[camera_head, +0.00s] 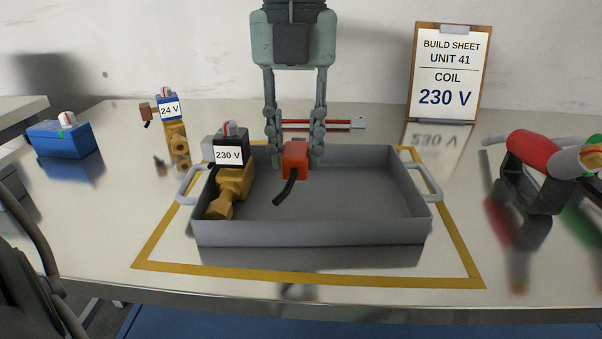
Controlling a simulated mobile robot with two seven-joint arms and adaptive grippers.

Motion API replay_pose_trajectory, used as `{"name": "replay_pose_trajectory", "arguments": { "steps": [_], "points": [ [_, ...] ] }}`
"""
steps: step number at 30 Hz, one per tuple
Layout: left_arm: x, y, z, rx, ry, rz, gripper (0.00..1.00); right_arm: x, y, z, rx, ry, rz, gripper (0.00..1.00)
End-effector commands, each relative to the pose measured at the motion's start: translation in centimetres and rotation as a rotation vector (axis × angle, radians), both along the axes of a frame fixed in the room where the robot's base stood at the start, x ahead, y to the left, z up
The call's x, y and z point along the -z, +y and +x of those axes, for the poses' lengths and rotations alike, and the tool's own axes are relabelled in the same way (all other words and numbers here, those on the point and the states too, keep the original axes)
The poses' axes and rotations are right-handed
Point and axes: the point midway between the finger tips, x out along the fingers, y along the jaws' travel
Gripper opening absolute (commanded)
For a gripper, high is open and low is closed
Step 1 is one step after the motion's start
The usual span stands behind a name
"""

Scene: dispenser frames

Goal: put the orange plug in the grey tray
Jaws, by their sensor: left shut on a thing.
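The orange plug (295,154) with its short black cable is held between the fingers of my left gripper (296,162), which comes down from the top of the view. The plug is over the back middle part of the grey tray (320,233). I cannot tell whether it touches the tray floor. The brass valve (234,182) with a black coil labelled 230 V lies in the left end of the tray, left of the plug. My right gripper is not in view.
A 24 V brass valve (177,140) stands at the back left, near a blue box (62,142). A red-shafted tool (335,123) lies behind the tray. A build sheet board (447,72) reads 230 V. A rack with coloured items (535,170) stands right.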

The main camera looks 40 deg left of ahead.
Motion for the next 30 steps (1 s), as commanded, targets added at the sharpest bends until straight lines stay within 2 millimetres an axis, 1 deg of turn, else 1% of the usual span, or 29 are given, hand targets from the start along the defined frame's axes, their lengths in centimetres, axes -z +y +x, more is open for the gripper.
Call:
{"name": "replay_pose_trajectory", "arguments": {
  "steps": [1, 3, 6, 9, 11, 14, 18, 21, 30],
  "points": [
    [0.7, 0.6, 1.0, -0.003, 0.004, -0.003, 0.00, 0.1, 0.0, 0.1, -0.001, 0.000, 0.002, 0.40],
    [1.5, 1.3, 2.1, -0.001, 0.004, -0.001, 0.00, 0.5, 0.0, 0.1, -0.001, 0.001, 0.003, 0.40],
    [2.3, 2.0, 3.4, 0.000, 0.001, -0.002, 0.00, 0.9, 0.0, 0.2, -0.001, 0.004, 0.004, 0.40],
    [2.8, 2.4, 4.1, 0.001, 0.000, 0.000, 0.00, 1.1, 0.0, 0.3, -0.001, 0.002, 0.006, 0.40],
    [3.0, 2.5, 4.2, 0.002, -0.001, 0.001, 0.00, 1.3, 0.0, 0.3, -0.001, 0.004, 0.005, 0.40],
    [3.9, 2.5, 4.2, 0.002, 0.002, -0.001, 0.00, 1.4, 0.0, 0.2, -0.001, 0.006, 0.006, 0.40],
    [6.0, 2.5, 4.2, 0.003, 0.004, -0.001, 0.00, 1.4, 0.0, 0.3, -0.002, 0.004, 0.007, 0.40],
    [6.9, 2.4, 4.2, 0.003, 0.001, -0.001, 0.00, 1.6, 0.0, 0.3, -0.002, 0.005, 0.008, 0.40],
    [7.1, 2.5, 4.2, 0.003, -0.001, 0.000, 0.00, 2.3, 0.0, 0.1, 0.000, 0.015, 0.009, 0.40]
  ]
}}
